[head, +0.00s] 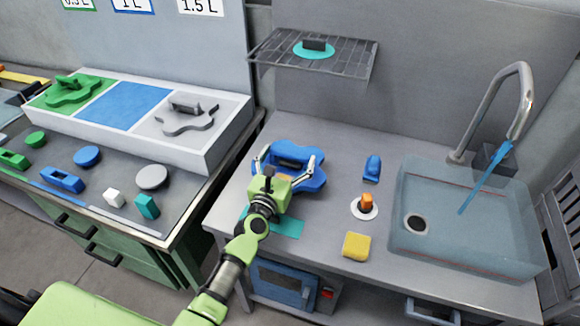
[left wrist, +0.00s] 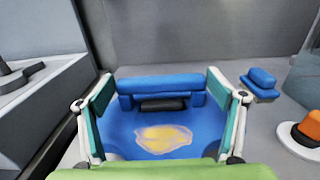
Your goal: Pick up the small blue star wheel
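The blue star wheel (head: 312,180) lies on the grey counter, left of the sink, with a raised grip bar on top. In the left wrist view the blue wheel (left wrist: 150,122) fills the space ahead, with a dark bar and a blurry yellowish patch. My left gripper (head: 288,166) is over the wheel with its fingers spread wide; in the wrist view its teal-padded fingers (left wrist: 162,105) stand on either side of the wheel's bar. Whether the pads touch the wheel I cannot tell. My right gripper is not in view.
A white tray (head: 190,157) holds a green and a grey star wheel, with a flat blue section between them. A teal mat (head: 289,227), blue object (head: 372,168), orange-topped white disc (head: 364,207), yellow sponge (head: 356,245) and sink (head: 468,250) surround the wheel. A wire shelf (head: 350,61) hangs above.

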